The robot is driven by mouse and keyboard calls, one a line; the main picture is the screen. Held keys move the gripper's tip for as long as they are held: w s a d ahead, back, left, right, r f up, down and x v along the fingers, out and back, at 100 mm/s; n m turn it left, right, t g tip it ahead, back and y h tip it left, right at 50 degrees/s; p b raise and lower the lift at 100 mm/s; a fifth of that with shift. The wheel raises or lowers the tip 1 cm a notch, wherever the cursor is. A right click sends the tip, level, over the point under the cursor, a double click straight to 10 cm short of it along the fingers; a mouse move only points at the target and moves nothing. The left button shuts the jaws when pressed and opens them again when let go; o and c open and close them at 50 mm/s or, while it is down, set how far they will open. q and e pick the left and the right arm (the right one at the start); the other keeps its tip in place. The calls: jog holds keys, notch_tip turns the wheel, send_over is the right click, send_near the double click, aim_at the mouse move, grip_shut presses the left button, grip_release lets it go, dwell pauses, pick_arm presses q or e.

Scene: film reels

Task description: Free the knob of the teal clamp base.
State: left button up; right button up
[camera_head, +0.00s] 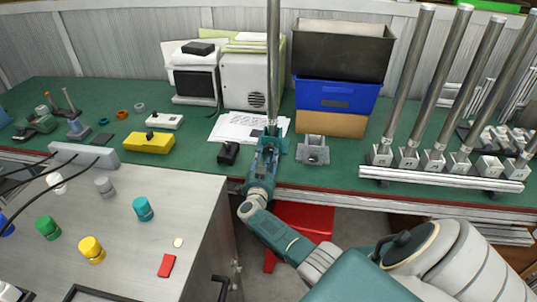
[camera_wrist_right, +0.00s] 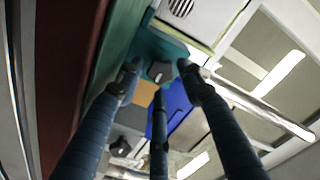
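The teal clamp base (camera_head: 284,145) stands at the front edge of the green bench, with a tall metal rod (camera_head: 273,60) rising from it. My right gripper (camera_head: 267,150) is in front of it and hides much of it, including the knob, in the head view. In the right wrist view the dark knob (camera_wrist_right: 157,71) sticks out from the teal base (camera_wrist_right: 150,45). The three fingers of my right gripper (camera_wrist_right: 159,80) are spread around the knob, with gaps visible; I cannot tell whether any finger touches it. My left gripper is not in view.
A grey clamp block (camera_head: 313,150) sits just right of the teal base, and a small black object (camera_head: 228,153) just left. Stacked bins (camera_head: 338,95) stand behind. A rack of rods (camera_head: 440,178) is at the right. A red stool (camera_head: 300,217) is below the bench edge.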

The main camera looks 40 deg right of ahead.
aim_at(270, 148)
jog(key=shift+w+d+f, duration=0.1)
jog(key=shift+w+d, duration=0.35)
jog(key=shift+d, duration=0.15)
jog(key=shift+w+d+b, duration=0.35)
jog(key=shift+w+d, duration=0.05)
jog(key=shift+d, duration=0.15)
jog(key=c, duration=0.9)
